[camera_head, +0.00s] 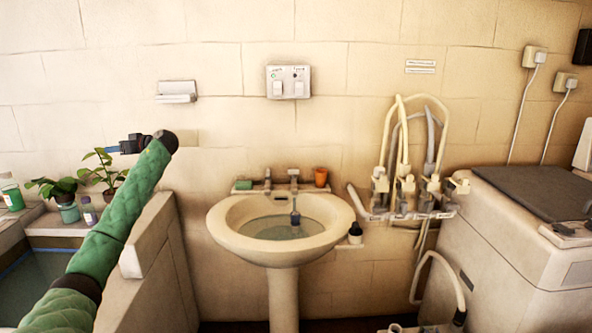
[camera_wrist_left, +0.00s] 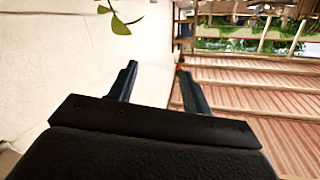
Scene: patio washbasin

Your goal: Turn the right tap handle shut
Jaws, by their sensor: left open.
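The white washbasin (camera_head: 222,222) stands on a pedestal against the wall in the head view, with water in its bowl. Two small grey taps stand on its back ledge: the left tap (camera_head: 268,181) and the right tap (camera_head: 293,181). The right tap's handle (camera_head: 293,172) is at its top; how far it is turned is too small to tell. My left gripper (camera_head: 114,149) is up and well left of the basin, pointing left, away from the taps. The wrist view shows its two fingers (camera_wrist_left: 156,70) apart with nothing between them. My right gripper is out of view.
A green sponge (camera_head: 243,184) and an orange cup (camera_head: 321,177) flank the taps. A dark blue object (camera_head: 295,217) is in the bowl. Potted plants (camera_head: 104,172) are near my left gripper. A low wall (camera_head: 152,262) stands left of the basin; hoses (camera_head: 402,140) hang right.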

